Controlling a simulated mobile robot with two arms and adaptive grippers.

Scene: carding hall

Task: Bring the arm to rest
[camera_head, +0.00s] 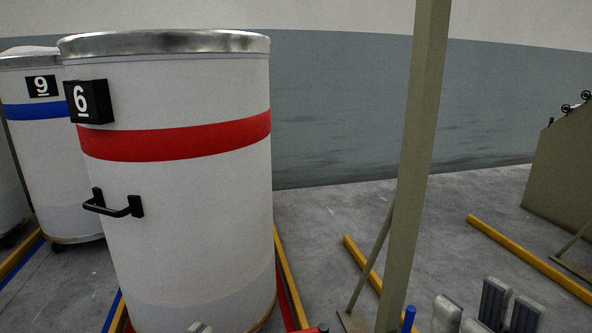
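My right gripper (484,312) shows at the bottom right edge. Its grey finger parts point up with a gap between them, and I see nothing held there. It looks open. The rest of that arm is below the picture. A small grey tip (199,327) at the bottom edge, in front of the large white can, seems to be part of my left gripper. Too little of it shows to tell whether it is open or shut.
A white can with a red band (190,220) and plate 6 stands at left. Can 9 with a blue band (55,150) stands behind it. A beige post (415,150) rises near my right gripper. Yellow floor rails (530,260) lie at right. Grey floor (320,215) is open between.

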